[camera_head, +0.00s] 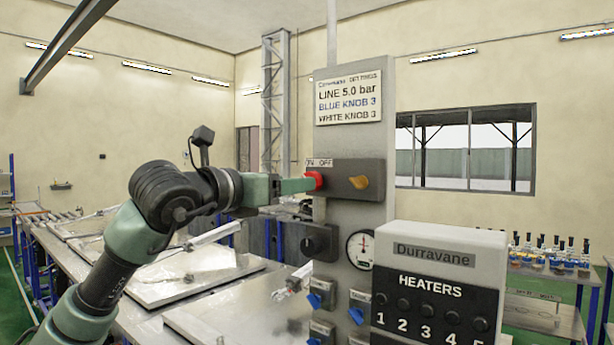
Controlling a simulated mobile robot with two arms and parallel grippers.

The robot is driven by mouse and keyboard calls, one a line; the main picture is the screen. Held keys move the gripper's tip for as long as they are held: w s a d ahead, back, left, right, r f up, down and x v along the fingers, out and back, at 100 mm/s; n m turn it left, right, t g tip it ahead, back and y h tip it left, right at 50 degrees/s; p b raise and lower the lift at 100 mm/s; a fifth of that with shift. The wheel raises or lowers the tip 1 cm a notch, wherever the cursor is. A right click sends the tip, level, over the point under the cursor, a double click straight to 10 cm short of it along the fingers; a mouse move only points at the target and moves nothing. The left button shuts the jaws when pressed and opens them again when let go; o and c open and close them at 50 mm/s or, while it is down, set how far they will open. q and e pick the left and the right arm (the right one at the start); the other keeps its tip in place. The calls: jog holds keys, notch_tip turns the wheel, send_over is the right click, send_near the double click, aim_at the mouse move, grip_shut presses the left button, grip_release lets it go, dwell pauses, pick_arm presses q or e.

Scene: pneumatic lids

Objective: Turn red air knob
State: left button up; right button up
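The red air knob (317,178) sits at the left end of a dark box on the grey control panel (356,226), below a small label ending in "OFF" (320,162). My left gripper (308,184) comes in from the left, level with the knob. Its green finger reaches the knob and overlaps its left side. The fingers line up in this view, so I cannot tell whether they grip the knob or only touch it. My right gripper is not in view.
An orange knob (358,182) is right of the red one. Below are a black regulator knob (318,242), a gauge (361,249) and blue knobs (356,315). A grey heater box (440,285) stands in front at right. Worktables (150,318) with metal plates lie left.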

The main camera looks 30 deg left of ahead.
pick_arm(q)
jog(key=w, duration=0.1)
jog(key=w+p, duration=0.1)
jog(key=w, duration=0.1)
jog(key=w+p, duration=0.1)
jog(key=w, duration=0.1)
jog(key=shift+d, duration=0.25)
jog(key=shift+c, duration=0.6)
jog(key=c, duration=1)
grip_shut()
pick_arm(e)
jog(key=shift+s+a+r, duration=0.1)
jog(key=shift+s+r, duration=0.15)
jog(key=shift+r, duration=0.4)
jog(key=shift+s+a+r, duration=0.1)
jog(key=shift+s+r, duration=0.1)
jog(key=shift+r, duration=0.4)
